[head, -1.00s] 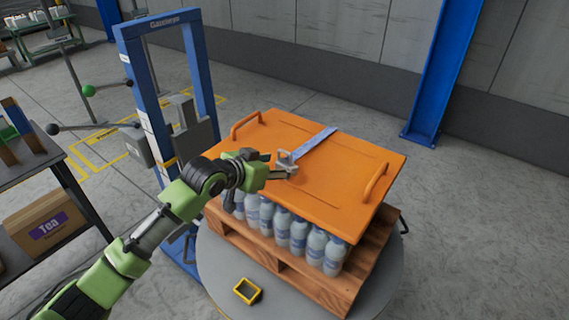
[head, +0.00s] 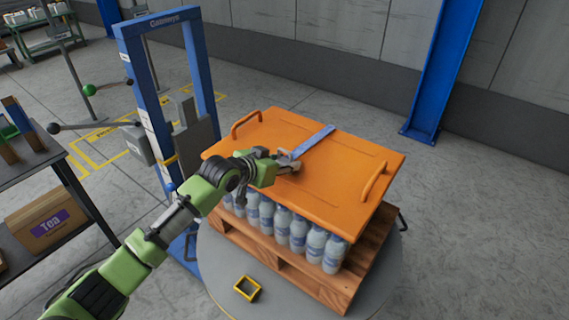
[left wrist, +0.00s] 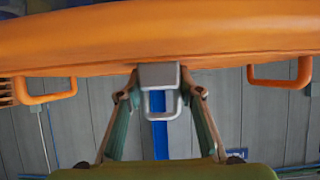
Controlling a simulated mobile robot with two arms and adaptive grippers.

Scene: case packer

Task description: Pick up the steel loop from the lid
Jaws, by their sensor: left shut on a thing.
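My left gripper (head: 287,163) reaches in from the left, low over the lid, and is shut on the loop. In the left wrist view its two fingers (left wrist: 161,92) stand on either side of the loop. The loop still appears close against the lid. In the head view the gripper partly hides it. My right gripper is not in view.
The lid has raised orange handles at its left (head: 246,122) and right (head: 375,178) ends. It rests on several bottles (head: 298,234) on a wooden pallet (head: 322,287). A blue frame (head: 137,90) stands left of the lid. A small yellow square frame (head: 247,288) lies in front.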

